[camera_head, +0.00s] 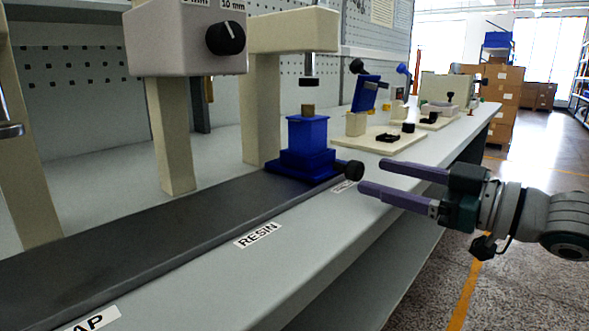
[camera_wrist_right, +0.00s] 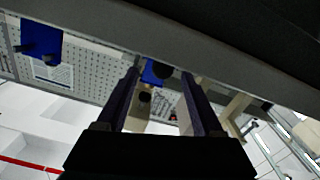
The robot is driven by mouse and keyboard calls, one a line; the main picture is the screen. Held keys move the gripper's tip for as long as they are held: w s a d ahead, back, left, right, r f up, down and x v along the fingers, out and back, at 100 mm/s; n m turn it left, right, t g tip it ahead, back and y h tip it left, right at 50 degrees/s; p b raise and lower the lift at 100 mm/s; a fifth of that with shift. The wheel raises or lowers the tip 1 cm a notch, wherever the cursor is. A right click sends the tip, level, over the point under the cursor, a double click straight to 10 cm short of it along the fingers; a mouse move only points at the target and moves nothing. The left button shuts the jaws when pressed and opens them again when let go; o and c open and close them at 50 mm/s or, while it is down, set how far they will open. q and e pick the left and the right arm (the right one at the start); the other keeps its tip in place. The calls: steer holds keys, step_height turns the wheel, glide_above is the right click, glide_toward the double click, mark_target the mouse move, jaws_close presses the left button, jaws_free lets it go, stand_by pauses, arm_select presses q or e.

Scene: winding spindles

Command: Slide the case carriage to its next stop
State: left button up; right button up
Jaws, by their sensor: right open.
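The blue case carriage (camera_head: 304,145) sits on the dark track (camera_head: 150,232) near its far end, under a cream post-and-arm station. A small brown piece (camera_head: 308,109) stands on top of it. A black round knob (camera_head: 355,169) sticks out from its front side. My right gripper (camera_head: 370,176) is open, with its purple fingers pointing at the knob from the right; I cannot tell whether they touch it. In the right wrist view the carriage (camera_wrist_right: 151,75) and its dark knob (camera_wrist_right: 164,70) show between the fingertips (camera_wrist_right: 160,74). My left gripper is out of view.
A RESIN label (camera_head: 257,236) and a label ending in AP (camera_head: 92,318) mark the bench front; a third (camera_head: 343,187) is partly hidden. A station box with a black dial (camera_head: 225,37) overhangs the track. Beyond stand beige boards with fixtures (camera_head: 395,146). The nearer track is clear.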

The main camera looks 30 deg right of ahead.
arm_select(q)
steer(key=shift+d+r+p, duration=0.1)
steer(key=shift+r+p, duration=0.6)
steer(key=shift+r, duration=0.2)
arm_select(e)
steer(key=shift+v, duration=2.6)
